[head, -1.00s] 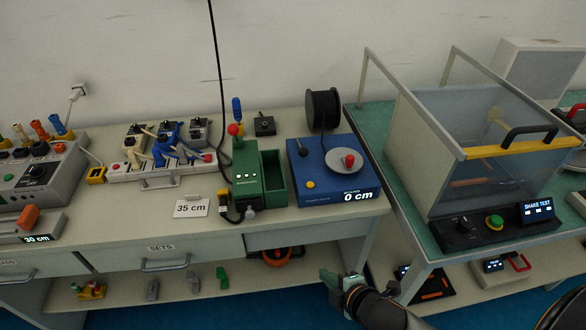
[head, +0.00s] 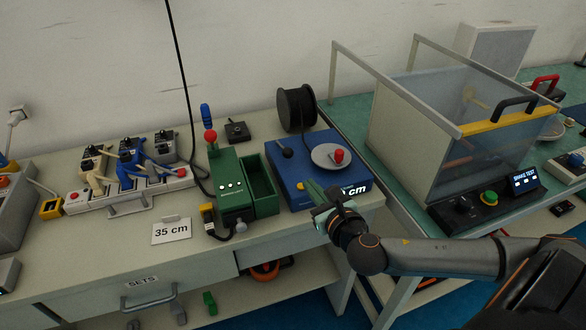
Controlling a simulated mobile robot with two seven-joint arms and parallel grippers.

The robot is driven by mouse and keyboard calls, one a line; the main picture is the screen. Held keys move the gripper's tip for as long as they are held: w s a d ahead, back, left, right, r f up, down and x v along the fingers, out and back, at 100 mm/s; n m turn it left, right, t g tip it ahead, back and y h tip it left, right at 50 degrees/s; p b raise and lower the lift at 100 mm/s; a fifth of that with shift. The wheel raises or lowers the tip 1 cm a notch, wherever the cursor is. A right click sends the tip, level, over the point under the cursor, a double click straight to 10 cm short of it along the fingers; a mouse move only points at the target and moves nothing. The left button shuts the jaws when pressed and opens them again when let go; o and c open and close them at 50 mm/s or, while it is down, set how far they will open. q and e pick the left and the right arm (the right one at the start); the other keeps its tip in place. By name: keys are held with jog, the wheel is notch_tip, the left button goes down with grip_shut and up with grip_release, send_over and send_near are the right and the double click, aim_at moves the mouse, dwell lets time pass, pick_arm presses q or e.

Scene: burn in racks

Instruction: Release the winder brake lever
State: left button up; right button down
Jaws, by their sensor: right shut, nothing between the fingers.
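The blue winder (head: 307,148) stands at the right end of the bench. A short black-knobbed lever (head: 285,151) rises from its left part, and a grey disc with a red knob (head: 339,156) sits on its right. Its front display ends in "cm", and the digits are partly hidden by my gripper. My right gripper (head: 318,192) is shut and empty at the winder's front edge, near the yellow button (head: 300,186). I cannot tell whether it touches the winder. My left gripper is out of view.
A green machine (head: 229,187) with a red-knobbed lever and open bin stands left of the winder. A black spool (head: 296,108) stands behind. A "35 cm" card (head: 171,231) lies on the bench. The shake test box (head: 440,135) is on the right table.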

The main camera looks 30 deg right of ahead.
aim_at(295, 173)
jog(key=shift+w+f, duration=0.1)
jog(key=shift+w, duration=0.15)
jog(key=b+x, duration=0.1)
jog(key=x, duration=0.7)
jog(key=shift+w+f, duration=0.15)
jog(key=shift+w, duration=0.1)
jog(key=shift+w+d+f, duration=0.1)
jog(key=shift+w+d, duration=0.05)
jog(key=shift+w, duration=0.3)
